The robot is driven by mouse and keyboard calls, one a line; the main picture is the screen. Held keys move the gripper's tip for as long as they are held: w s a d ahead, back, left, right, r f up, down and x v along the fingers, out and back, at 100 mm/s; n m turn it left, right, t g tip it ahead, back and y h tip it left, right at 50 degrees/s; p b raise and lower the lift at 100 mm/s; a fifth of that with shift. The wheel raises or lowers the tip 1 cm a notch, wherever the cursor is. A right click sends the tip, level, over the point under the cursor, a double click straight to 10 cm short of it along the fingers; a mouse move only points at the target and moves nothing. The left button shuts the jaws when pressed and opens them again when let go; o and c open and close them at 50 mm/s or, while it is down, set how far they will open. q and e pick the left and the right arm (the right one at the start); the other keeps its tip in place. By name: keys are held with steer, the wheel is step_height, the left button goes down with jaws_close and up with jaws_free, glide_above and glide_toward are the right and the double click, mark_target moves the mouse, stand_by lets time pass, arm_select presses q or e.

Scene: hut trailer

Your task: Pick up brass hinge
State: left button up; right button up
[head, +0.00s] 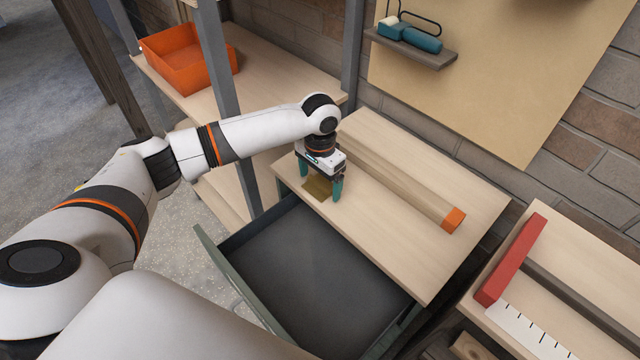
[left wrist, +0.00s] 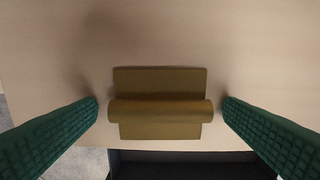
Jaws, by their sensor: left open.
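The brass hinge (head: 318,187) lies flat on the light wooden top of the drawer cabinet (head: 400,200), near the edge above the open drawer. In the left wrist view the hinge (left wrist: 160,78) shows its flat plate and a thick rolled barrel across it. My left gripper (head: 320,192) points down over the hinge. Its two green fingers (left wrist: 160,108) are open, one at each end of the barrel, with a small gap on both sides. Nothing is held. My right gripper is not in view.
An open, empty dark drawer (head: 310,270) juts out below the cabinet top. A long wooden piece with an orange end (head: 453,219) lies behind the gripper. An orange bin (head: 185,62) stands on the left shelf. A red-ended square (head: 512,262) lies at right.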

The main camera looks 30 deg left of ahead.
arm_select(q)
steer(key=shift+c, duration=1.1)
steer(key=c, duration=0.9)
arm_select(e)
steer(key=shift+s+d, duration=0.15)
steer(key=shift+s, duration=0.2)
arm_select(q)
steer(key=shift+r, duration=0.15)
